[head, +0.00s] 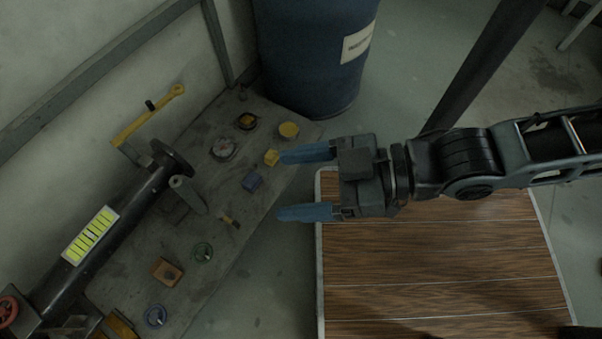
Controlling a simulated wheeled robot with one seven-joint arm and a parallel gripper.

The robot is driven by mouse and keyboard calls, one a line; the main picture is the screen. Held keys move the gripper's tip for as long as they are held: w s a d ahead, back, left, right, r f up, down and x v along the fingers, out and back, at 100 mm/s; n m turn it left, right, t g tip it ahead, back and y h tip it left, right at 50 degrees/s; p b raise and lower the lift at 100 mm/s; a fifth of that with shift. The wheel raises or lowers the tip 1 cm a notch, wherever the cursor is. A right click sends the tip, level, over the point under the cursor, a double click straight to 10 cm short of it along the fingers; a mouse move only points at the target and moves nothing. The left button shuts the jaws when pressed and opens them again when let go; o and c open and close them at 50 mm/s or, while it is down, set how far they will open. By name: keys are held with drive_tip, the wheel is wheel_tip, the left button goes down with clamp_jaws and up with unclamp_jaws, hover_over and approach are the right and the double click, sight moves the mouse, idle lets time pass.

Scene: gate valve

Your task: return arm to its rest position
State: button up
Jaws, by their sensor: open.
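My gripper (306,183) is open and empty, its two blue fingers pointing left. It is in the middle of the head view, above the gap between the wood-topped platform and the grey bench. The upper fingertip appears close to a small yellow block (271,157) on the bench; I cannot tell the height between them. My arm comes in from the right edge, over the platform. A dark pipe (92,235) with a yellow striped label runs along the left, with a yellow lever (147,117) near its upper end.
The wood-topped platform (440,270) is mostly bare. A red handwheel (8,311) is at lower left.

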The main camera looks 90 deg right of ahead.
drive_tip(key=shift+s+a+r, duration=0.1)
drive_tip(key=shift+r, duration=0.35)
drive_tip(key=shift+r, duration=0.1)
